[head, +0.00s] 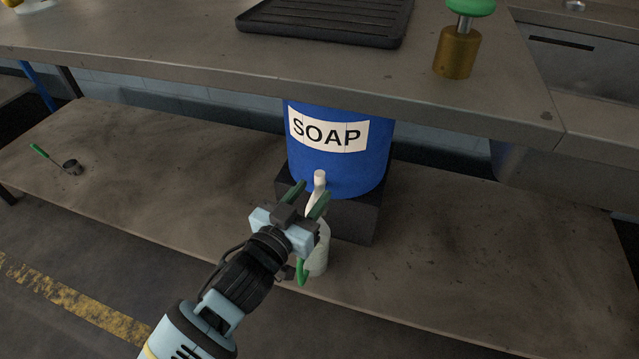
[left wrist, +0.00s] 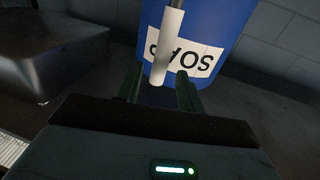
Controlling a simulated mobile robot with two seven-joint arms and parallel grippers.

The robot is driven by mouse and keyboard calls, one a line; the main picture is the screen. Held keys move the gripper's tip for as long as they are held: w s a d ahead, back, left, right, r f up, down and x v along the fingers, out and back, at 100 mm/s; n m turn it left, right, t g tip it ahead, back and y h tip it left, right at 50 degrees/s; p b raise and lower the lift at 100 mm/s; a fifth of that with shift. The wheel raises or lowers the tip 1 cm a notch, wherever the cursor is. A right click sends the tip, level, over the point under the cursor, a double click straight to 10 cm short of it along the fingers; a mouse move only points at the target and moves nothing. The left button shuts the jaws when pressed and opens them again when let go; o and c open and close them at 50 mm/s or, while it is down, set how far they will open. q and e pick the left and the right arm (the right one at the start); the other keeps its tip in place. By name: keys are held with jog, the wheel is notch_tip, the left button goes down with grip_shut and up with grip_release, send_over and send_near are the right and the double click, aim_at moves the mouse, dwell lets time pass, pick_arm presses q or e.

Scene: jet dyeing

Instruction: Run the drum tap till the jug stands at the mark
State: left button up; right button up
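The blue drum (head: 340,165) with a white SOAP label stands on a dark block on the lower shelf, and it also shows in the left wrist view (left wrist: 212,22). Its white tap (head: 319,178) sticks out at the front; in the left wrist view the white tap part (left wrist: 169,45) appears between my fingers. My left gripper (head: 308,197) is open at the tap, its green fingers apart; I cannot tell whether they touch it. A pale jug (head: 321,256) with a green handle stands below the tap, partly hidden by my gripper; its mark and level cannot be seen. My right gripper is out of view.
The worktop (head: 180,50) overhangs the shelf and carries a black ribbed tray (head: 325,18) and a brass object with a green knob (head: 457,52). A small green-handled ladle (head: 71,166) lies on the shelf at left. The shelf (head: 480,255) is clear to the right.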

aim_at(317, 187)
pick_arm(q)
jog(key=b+x, duration=0.1)
jog(key=x, duration=0.2)
jog(key=shift+w+f, duration=0.1)
jog(key=shift+w, duration=0.05)
jog(key=shift+w+d, duration=0.25)
jog(key=shift+w, duration=0.05)
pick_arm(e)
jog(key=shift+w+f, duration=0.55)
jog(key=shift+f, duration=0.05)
